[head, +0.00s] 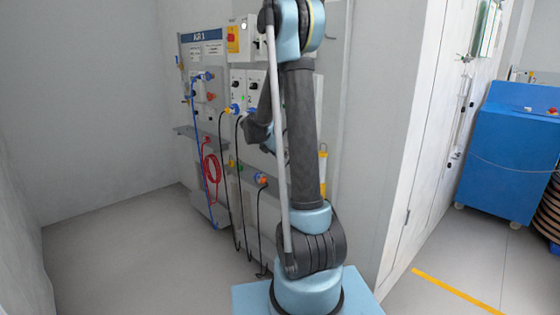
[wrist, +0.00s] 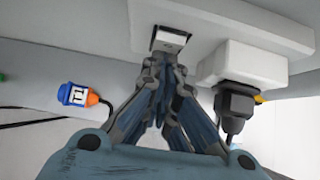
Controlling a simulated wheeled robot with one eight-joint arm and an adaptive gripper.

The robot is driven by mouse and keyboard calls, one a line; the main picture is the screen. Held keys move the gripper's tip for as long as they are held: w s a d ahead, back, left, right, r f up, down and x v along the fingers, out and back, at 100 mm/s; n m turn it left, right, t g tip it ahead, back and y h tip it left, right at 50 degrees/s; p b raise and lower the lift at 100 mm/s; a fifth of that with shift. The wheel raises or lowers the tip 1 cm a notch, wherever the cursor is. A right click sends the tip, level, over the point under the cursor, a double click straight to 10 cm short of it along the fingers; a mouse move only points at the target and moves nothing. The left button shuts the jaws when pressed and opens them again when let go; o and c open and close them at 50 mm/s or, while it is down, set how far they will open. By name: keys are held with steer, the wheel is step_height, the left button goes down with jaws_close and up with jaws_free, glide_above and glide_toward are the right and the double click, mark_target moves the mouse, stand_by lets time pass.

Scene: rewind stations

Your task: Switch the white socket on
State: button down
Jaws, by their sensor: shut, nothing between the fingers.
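In the wrist view, a white socket (wrist: 245,60) juts from a pale panel at the upper right, with a black plug (wrist: 236,108) in its underside. The switch's position is not readable. In the head view, white units with dark knobs (head: 237,86) are on the wall panel; my arm covers part of that area and my gripper is not clear there.
A blue-and-orange plug (wrist: 75,96) hangs left of my gripper in the wrist view. In the head view, black cables and a red coiled cable (head: 211,168) hang below the wall board (head: 203,60). A blue cabinet (head: 510,150) stands right. Floor at left is clear.

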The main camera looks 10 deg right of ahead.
steer(key=shift+d+r, duration=0.15)
steer(key=shift+r, duration=0.3)
steer(key=a+f+v, duration=0.1)
steer(key=v, duration=1.2)
steer(key=shift+s+a+f, duration=0.2)
steer(key=shift+s+a, duration=0.05)
steer(key=shift+s, duration=0.05)
